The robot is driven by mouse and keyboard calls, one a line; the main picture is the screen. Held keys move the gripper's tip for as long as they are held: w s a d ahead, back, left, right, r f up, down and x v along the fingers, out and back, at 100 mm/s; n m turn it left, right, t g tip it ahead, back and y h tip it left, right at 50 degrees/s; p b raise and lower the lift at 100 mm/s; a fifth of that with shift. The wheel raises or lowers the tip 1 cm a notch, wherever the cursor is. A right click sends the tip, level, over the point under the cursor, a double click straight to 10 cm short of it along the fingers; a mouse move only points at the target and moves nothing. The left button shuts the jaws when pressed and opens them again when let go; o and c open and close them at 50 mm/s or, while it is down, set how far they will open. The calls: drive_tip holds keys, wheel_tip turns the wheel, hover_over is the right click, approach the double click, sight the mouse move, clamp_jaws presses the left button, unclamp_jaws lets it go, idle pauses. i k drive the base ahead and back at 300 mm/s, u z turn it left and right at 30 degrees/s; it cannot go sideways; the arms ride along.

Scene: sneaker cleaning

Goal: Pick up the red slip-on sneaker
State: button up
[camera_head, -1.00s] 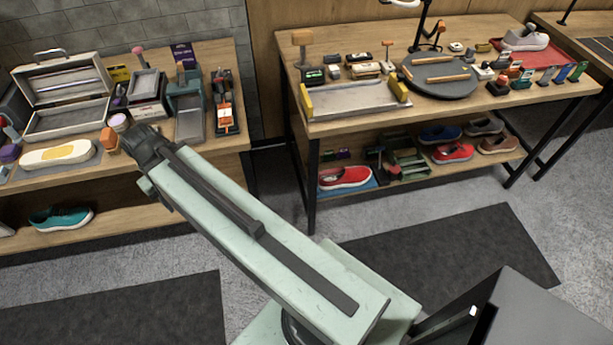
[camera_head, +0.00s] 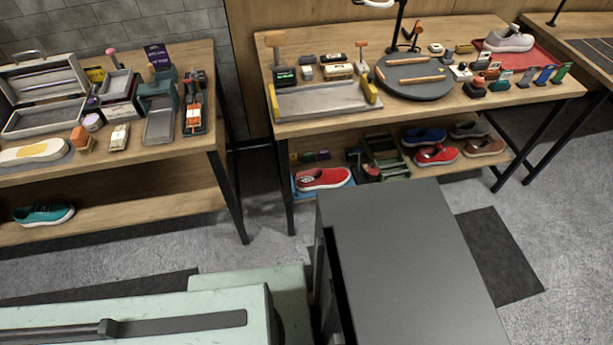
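A red sneaker with a white sole (camera_head: 323,178) sits at the left end of the lower shelf of the middle table, on a blue mat. Another red shoe (camera_head: 436,155) stands farther right on that shelf, among other shoes. Which of the two is the slip-on is hard to tell at this size. My pale green arm crosses the bottom left of the view, well in front of and below the shelf. My gripper is outside the picture, so its fingers are hidden.
A green rack (camera_head: 383,158) stands right of the nearer red sneaker. Blue (camera_head: 424,135) and brown (camera_head: 484,146) shoes stand farther right. Table legs (camera_head: 285,190) frame the shelf. My dark box-shaped body part covers the lower middle. Bare floor shows between the left and middle tables.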

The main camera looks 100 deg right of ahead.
sight(323, 176)
drive_tip(key=k, duration=2.95)
drive_tip(key=z, duration=0.6)
drive_tip(key=i, duration=1)
drive_tip(key=u, duration=0.05)
